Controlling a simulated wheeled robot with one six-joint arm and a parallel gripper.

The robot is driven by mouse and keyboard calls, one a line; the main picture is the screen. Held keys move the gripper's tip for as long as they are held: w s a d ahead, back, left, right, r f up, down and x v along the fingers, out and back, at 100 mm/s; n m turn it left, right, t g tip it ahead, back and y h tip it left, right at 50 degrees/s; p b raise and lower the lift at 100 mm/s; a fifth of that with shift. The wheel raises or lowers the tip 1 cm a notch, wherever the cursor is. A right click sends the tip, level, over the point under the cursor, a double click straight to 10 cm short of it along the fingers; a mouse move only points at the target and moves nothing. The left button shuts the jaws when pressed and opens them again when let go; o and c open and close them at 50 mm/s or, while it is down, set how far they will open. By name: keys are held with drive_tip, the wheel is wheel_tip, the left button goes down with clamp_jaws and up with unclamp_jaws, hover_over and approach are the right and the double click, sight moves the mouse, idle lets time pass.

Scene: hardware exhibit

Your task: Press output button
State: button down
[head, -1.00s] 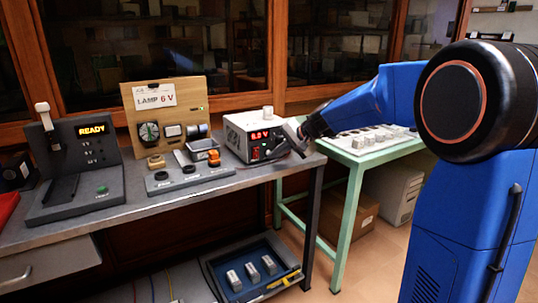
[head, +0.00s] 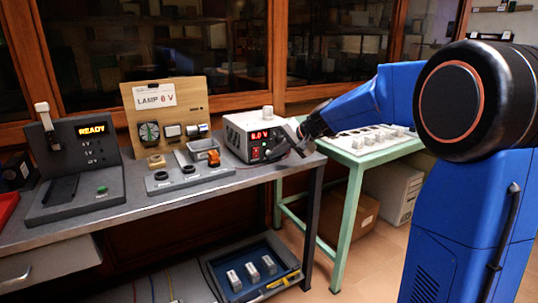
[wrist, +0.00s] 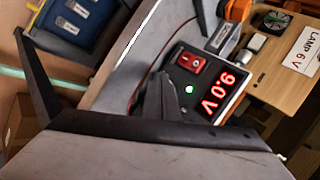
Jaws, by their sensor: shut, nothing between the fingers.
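The power supply (head: 236,132) is a pale box with a black front panel at the right end of the grey bench. In the wrist view its panel has a lit red voltage display (wrist: 218,94), a red rocker switch (wrist: 190,62) and a small round green-lit button (wrist: 190,89). My gripper (head: 288,146) is beside the panel's right part in the head view. In the wrist view my gripper (wrist: 162,78) is shut and empty, its tips close to the green-lit button and switch. I cannot tell whether they touch the panel.
A board with a lamp label (head: 154,97) stands behind a small control strip (head: 190,178). A grey console (head: 78,175) reading READY is at left. A green-framed table (head: 358,160) stands right. A blue-lined tray (head: 245,262) lies below the bench.

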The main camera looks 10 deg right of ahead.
drive_tip(key=shift+s+d, duration=0.1)
drive_tip(key=shift+s, duration=0.2)
drive_tip(key=shift+s, duration=0.1)
drive_tip(key=s, duration=0.2)
drive_tip(key=s+d, duration=0.1)
drive_tip(key=s, duration=0.2)
drive_tip(key=shift+s+d, duration=0.3)
drive_tip(key=shift+d, duration=0.1)
drive_tip(key=s+f+n+g+h, duration=0.2)
drive_tip(key=s+n+h, duration=0.15)
drive_tip(key=s, duration=1.95)
drive_tip(key=s+d+f+n+h, duration=0.1)
drive_tip(key=s+d+f+n, duration=0.1)
drive_tip(key=s, duration=0.6)
drive_tip(key=s+d+f+n+h, duration=0.2)
drive_tip(key=s+f, duration=0.3)
drive_tip(key=s, duration=0.4)
drive_tip(key=shift+s+d+g, duration=0.25)
drive_tip(key=shift+d+g, duration=0.05)
drive_tip(key=shift+d, duration=0.45)
